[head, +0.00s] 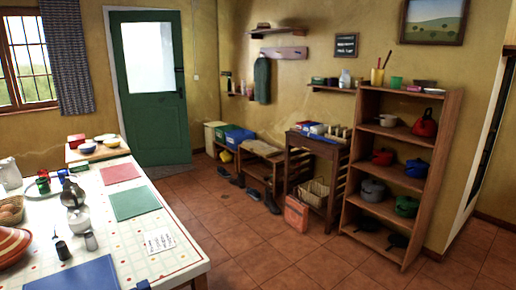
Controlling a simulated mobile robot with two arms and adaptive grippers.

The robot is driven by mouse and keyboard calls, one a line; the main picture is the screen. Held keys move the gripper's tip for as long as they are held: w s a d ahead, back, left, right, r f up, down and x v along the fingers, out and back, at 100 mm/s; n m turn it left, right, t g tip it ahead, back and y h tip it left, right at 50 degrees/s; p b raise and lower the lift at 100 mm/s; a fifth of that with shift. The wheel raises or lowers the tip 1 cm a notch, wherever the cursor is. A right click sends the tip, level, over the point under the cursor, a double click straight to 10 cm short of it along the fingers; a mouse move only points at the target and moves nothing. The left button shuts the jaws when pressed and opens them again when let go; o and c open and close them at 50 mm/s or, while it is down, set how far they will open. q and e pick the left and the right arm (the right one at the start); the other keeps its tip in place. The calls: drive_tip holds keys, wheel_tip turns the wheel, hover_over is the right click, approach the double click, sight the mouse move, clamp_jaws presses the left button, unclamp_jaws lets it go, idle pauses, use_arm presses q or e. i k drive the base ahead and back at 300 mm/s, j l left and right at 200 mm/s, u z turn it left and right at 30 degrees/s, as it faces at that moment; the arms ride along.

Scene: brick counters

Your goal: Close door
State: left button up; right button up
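A green door (153,120) with a glass pane (150,57) in its upper half stands at the back left in the head view. Its dark handle (180,82) is on the right side. A white frame (110,55) shows along the door's left side and top, but not along its right side. The door seems to stand slightly into the room, though I cannot tell for sure whether it is ajar or shut. Neither of my grippers is in view.
A long table (178,250) with crockery and mats fills the left front. A wooden shelf (446,135) with pots stands at the right. A low bench (262,153) and shoes line the back wall. The tiled floor (265,250) between is clear. A white-framed opening (487,135) is at far right.

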sight(157, 126)
drive_tip(key=i+l+z, duration=0.2)
drive_tip(key=i+z, duration=0.65)
drive_tip(key=i, duration=0.95)
drive_tip(key=i+u, duration=0.5)
drive_tip(key=i+l+u, duration=0.2)
drive_tip(key=i+u, duration=0.3)
drive_tip(key=i, duration=0.15)
drive_tip(key=i+j+u, duration=0.1)
drive_tip(key=i+u, duration=0.2)
drive_tip(key=i, duration=0.15)
drive_tip(key=i+u, duration=0.3)
drive_tip(key=i, duration=0.15)
drive_tip(key=i+j+z, duration=1.25)
drive_tip(key=j, duration=0.15)
drive_tip(key=i+j+z, duration=0.15)
drive_tip(key=j+z, duration=0.15)
drive_tip(key=j, duration=0.2)
drive_tip(key=i+j+z, duration=0.15)
drive_tip(key=j+z, duration=0.15)
drive_tip(key=j, duration=0.2)
drive_tip(key=j+z, duration=0.35)
drive_tip(key=j, duration=0.2)
drive_tip(key=j+z, duration=0.3)
drive_tip(key=j, duration=0.3)
drive_tip(key=i, duration=0.05)
